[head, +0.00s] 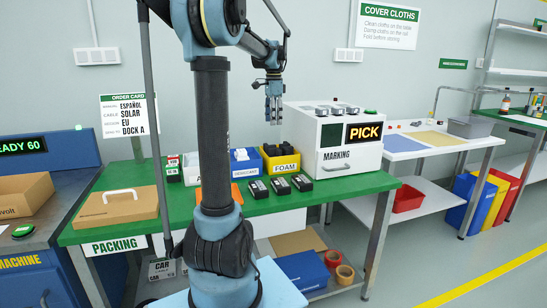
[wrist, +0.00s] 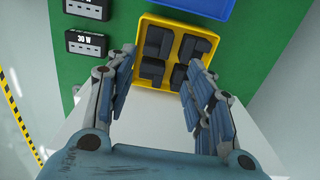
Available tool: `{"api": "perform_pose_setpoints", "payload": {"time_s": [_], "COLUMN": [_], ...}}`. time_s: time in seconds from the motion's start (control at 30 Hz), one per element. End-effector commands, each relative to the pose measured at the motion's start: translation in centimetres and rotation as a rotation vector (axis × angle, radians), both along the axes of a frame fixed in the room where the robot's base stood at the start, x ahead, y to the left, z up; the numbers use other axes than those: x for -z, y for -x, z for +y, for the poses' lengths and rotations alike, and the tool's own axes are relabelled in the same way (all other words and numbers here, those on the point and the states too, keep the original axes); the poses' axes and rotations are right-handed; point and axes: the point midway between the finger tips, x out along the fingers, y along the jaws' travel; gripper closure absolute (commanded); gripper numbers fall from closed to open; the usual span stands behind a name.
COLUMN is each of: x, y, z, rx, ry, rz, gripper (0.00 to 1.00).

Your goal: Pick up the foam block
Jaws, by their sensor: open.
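Several dark grey foam blocks (wrist: 159,42) lie in a yellow bin (wrist: 180,22) in the wrist view. In the head view the bin (head: 282,164) carries the label FOAM and stands on the green packing table, with dark block tops (head: 278,149) showing above its rim. My gripper (head: 273,112) is above the bin, pointing down, with clear height between them. In the wrist view my gripper (wrist: 160,78) is open and empty, its fingers on either side of the near blocks. The fingers partly cover the bin's lower edges.
A blue bin (head: 246,167) stands left of the yellow one. Black chargers (head: 281,185) lie in front. The white marking machine (head: 335,140) rises close on the right. A cardboard box (head: 117,207) is at the table's left. A thin pole stands left of my arm.

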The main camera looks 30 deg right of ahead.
Motion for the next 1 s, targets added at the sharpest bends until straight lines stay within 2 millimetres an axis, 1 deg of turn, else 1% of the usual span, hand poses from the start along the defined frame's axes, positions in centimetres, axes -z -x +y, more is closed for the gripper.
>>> {"api": "perform_pose_setpoints", "payload": {"time_s": [0.03,0.1,0.3,0.4,0.5,0.73,1.0], "x": [0.9,2.2,5.6,7.0,7.9,9.2,12.7], "y": [0.0,-0.1,-0.1,-0.1,-0.1,-0.1,-0.1], "z": [0.1,0.1,0.2,0.2,0.2,0.4,0.7], "rx": [-0.001,-0.002,-0.004,-0.004,-0.004,-0.004,-0.003], "ry": [0.000,0.000,0.000,0.000,0.000,0.000,0.000], "rz": [0.000,0.000,0.000,0.000,0.000,0.000,0.000], "gripper": [0.52,0.52,0.52,0.52,0.52,0.52,0.52]}}
